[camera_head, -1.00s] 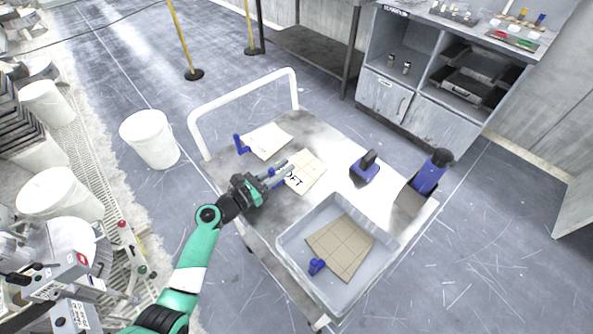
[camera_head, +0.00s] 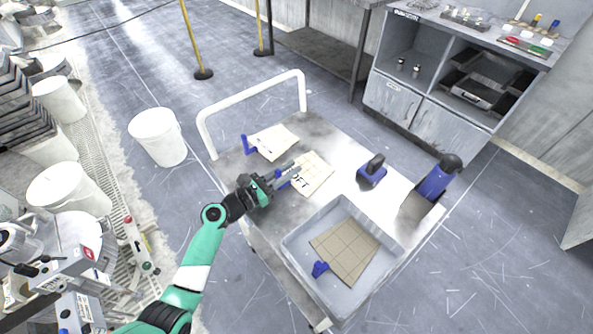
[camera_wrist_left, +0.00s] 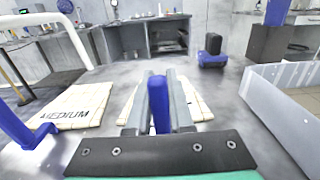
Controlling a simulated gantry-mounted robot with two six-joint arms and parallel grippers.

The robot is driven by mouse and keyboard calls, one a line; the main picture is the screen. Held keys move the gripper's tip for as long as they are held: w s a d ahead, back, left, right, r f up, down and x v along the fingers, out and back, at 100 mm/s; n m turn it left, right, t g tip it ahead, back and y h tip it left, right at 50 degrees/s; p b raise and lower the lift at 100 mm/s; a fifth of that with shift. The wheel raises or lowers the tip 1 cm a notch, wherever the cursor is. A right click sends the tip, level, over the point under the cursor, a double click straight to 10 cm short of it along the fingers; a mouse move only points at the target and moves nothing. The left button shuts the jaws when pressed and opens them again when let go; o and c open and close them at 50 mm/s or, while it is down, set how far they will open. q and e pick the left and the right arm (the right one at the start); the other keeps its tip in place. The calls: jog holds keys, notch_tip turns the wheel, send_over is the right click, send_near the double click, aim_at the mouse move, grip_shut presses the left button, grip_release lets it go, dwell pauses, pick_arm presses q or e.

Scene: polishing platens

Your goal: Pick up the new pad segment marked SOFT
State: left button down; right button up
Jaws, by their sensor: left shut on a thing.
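The pad segment marked SOFT (camera_head: 317,172) is a pale tan gridded sheet lying on the cart top in the head view; only the letters "OFT" show. My left gripper (camera_head: 287,175) is at its near-left edge, shut on its upright blue tab. In the left wrist view the blue tab (camera_wrist_left: 158,104) stands between the two fingers, and pale pad (camera_wrist_left: 199,106) shows on both sides behind them. The fingers hide part of the pad. Another pad, marked MEDIUM (camera_wrist_left: 72,112), lies to the left with its own blue tab (camera_wrist_left: 22,128). My right gripper is not in view.
On the cart top (camera_head: 335,152), a grey tray (camera_head: 297,262) holds a brown gridded pad (camera_head: 345,250) with a blue tab. A blue-based block (camera_head: 371,172) and a blue tool (camera_head: 434,183) stand to the right. A white rail (camera_head: 250,88) edges the cart.

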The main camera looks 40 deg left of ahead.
pick_arm(q)
jog(key=shift+r+p, duration=0.55)
jog(key=shift+r, duration=0.05)
notch_tip(320, 180, up, 3)
jog(key=p, duration=0.2)
jog(key=shift+p, duration=0.35)
jog(key=s+d+r+p, duration=0.6)
jog(key=d+r+p, duration=0.2)
jog(key=d+p, duration=0.3)
jog(key=shift+s+d+r, duration=0.35)
jog(key=shift+d+r, duration=0.05)
jog(key=shift+d, duration=0.25)
